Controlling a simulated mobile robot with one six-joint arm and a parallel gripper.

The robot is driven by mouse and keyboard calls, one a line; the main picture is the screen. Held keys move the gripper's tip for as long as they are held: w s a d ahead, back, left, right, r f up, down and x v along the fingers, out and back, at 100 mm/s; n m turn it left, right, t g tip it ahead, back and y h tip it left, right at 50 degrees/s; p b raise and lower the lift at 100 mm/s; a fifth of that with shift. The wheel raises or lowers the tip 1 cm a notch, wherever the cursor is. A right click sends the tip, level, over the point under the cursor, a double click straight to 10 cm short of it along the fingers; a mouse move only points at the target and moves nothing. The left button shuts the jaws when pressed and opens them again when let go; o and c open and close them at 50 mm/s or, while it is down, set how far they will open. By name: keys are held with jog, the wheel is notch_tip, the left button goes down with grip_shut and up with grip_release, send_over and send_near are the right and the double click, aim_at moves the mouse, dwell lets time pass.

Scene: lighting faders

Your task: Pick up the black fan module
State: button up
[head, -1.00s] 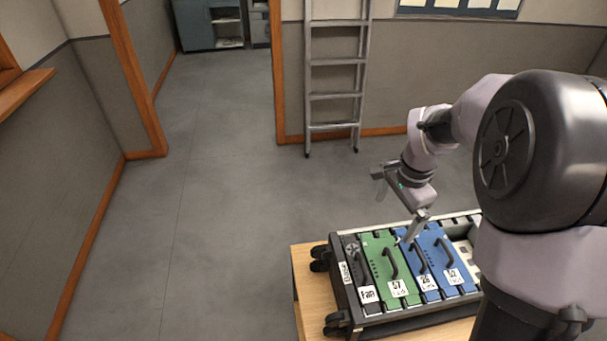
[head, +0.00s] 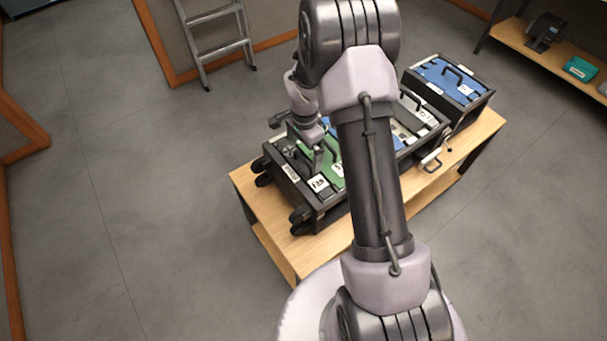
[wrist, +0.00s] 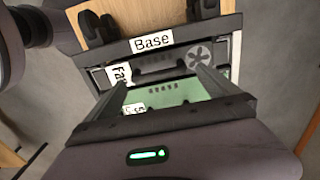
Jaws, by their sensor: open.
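The black fan module (head: 304,167) is a narrow dark unit with a white "Fan" label, seated in the rack at its left end. In the wrist view the fan module (wrist: 158,69) lies across the picture, with a fan symbol at its right and the label at its left, partly covered by a finger. My gripper (head: 298,142) is over the rack's left end. In the wrist view my gripper (wrist: 160,78) is open and empty, its two fingers spread toward the module's two ends. Whether the fingers touch it, I cannot tell.
A green module (head: 329,160) sits right beside the fan module. The rack's rim (wrist: 153,43) carries a "Base" label. The rack stands on a wooden table (head: 262,225). Another case (head: 462,95) with a blue module stands right of it. My arm hides part of the rack.

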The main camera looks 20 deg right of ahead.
aim_at(303, 157)
jog(key=f, duration=0.2)
jog(key=f+b, duration=0.1)
jog(key=f, duration=0.1)
jog(key=shift+s+a, duration=0.1)
jog(key=shift+a, duration=0.1)
jog(key=shift+r, duration=0.15)
jog(key=c, duration=1.9)
notch_tip(303, 157, up, 17)
jog(key=p, duration=0.7)
jog(key=shift+p, duration=0.35)
